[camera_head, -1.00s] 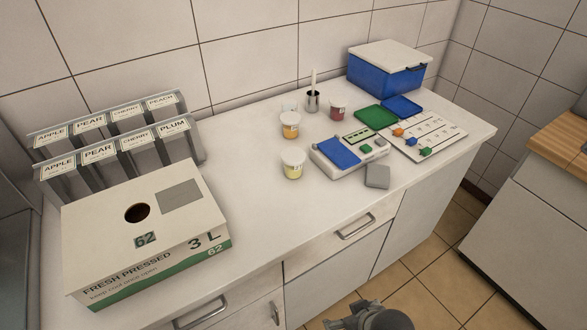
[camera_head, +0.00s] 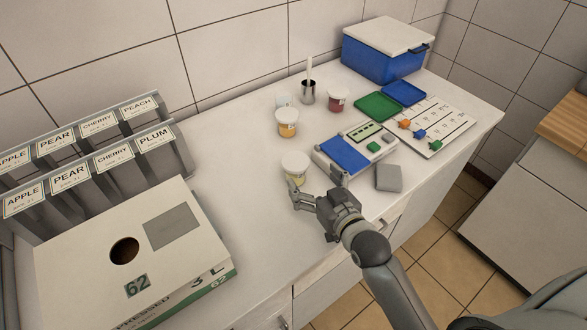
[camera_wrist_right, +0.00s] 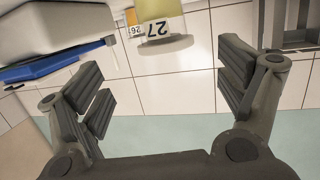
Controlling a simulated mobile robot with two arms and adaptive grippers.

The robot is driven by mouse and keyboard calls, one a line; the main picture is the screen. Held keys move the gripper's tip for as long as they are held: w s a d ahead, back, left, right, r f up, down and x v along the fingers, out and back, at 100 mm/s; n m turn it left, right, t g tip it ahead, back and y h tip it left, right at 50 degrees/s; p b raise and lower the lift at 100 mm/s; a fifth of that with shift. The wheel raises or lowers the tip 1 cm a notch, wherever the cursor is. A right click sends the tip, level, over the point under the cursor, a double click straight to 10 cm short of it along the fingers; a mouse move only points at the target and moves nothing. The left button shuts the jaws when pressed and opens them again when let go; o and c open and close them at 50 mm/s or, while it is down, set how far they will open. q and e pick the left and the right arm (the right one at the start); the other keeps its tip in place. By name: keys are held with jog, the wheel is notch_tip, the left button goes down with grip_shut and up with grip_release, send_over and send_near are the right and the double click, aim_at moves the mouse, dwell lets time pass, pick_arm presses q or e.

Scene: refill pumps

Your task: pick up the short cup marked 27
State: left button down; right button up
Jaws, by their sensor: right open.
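The short cup marked 27 (camera_head: 296,163) stands upright on the counter, pale yellow with a whitish top. In the right wrist view the same cup (camera_wrist_right: 160,12) shows upside down at the top, its "27" label readable, ahead of and between the finger directions. My right gripper (camera_head: 302,197) is open and empty, just in front of the cup in the head view and partly covering its lower part. Both spread fingers (camera_wrist_right: 160,75) show in the wrist view with nothing between them. My left gripper is not in view.
An orange cup (camera_head: 287,123) marked 26 stands behind. A scale with a blue plate (camera_head: 345,154) is close right of the cup, a grey block (camera_head: 389,178) further right. A large juice box (camera_head: 85,255) is at left.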

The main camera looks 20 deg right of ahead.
aim_at(297, 164)
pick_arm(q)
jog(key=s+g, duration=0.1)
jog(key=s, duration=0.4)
pick_arm(e)
jog(key=x, duration=0.3)
jog(key=shift+w+a+f, duration=0.1)
jog(key=shift+w+a, duration=0.05)
jog(key=shift+w, duration=0.05)
jog(key=shift+w+a+p, duration=0.2)
jog(key=shift+w+p, duration=0.35)
jog(key=shift+w, duration=0.2)
jog(key=x, duration=0.3)
jog(key=shift+a+p, duration=0.15)
jog(key=shift+p, duration=0.25)
jog(key=shift+w, duration=0.35)
jog(key=shift+w+a, duration=0.1)
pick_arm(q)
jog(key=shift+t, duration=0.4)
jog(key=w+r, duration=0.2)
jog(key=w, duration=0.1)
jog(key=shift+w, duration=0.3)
pick_arm(e)
jog(key=c, duration=1.5)
